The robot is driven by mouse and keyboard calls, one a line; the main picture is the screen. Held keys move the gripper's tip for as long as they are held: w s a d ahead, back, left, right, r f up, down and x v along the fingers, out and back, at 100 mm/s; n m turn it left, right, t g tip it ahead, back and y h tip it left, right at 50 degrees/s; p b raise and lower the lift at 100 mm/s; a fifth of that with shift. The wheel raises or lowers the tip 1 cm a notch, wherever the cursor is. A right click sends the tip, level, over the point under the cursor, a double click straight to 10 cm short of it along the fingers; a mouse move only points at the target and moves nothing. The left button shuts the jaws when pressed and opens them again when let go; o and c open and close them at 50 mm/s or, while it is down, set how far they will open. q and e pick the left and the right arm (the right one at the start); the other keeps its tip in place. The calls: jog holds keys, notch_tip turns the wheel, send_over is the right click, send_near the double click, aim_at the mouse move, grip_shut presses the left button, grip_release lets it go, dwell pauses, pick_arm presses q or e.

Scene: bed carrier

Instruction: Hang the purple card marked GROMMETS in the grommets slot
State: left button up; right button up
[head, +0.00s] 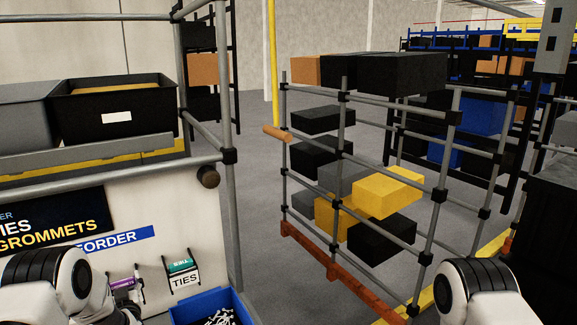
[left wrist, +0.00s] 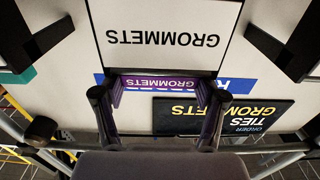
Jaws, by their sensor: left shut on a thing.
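The purple card marked GROMMETS (left wrist: 160,83) is between the fingers of my left gripper (left wrist: 158,108), which is shut on it. In the left wrist view, its lettering is upside down. A white label reading GROMMETS (left wrist: 165,35) is on the board just beyond the card, marking the grommets slot. In the head view, the purple card (head: 126,284) shows as a small patch at the board, left of the TIES slot (head: 184,278). I cannot tell whether the card touches the slot. My right gripper is out of view.
A green card (head: 180,266) sits at the TIES slot. A blue bin (head: 207,309) of small parts stands below it. A dark sign (head: 50,218) and a blue strip (head: 120,240) are on the board. A pipe rack (head: 343,180) with boxes stands to the right.

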pick_arm(q)
jog(key=shift+w+a+r+p, duration=0.1)
jog(key=shift+w+r+p, duration=0.1)
jog(key=shift+r+p, duration=1.25)
notch_tip(320, 180, up, 3)
jog(key=shift+f, duration=0.1)
jog(key=c, duration=0.4)
jog(key=shift+s+t+b, duration=0.15)
jog(key=shift+t+b, duration=0.15)
jog(key=shift+b, duration=0.2)
jog(key=shift+s+d+r+t+b, duration=0.2)
jog(key=shift+r+t+b, duration=0.2)
jog(key=shift+r+b, duration=0.3)
jog(key=shift+r+y, duration=0.25)
jog(key=shift+y, duration=0.15)
jog(key=shift+w, duration=0.1)
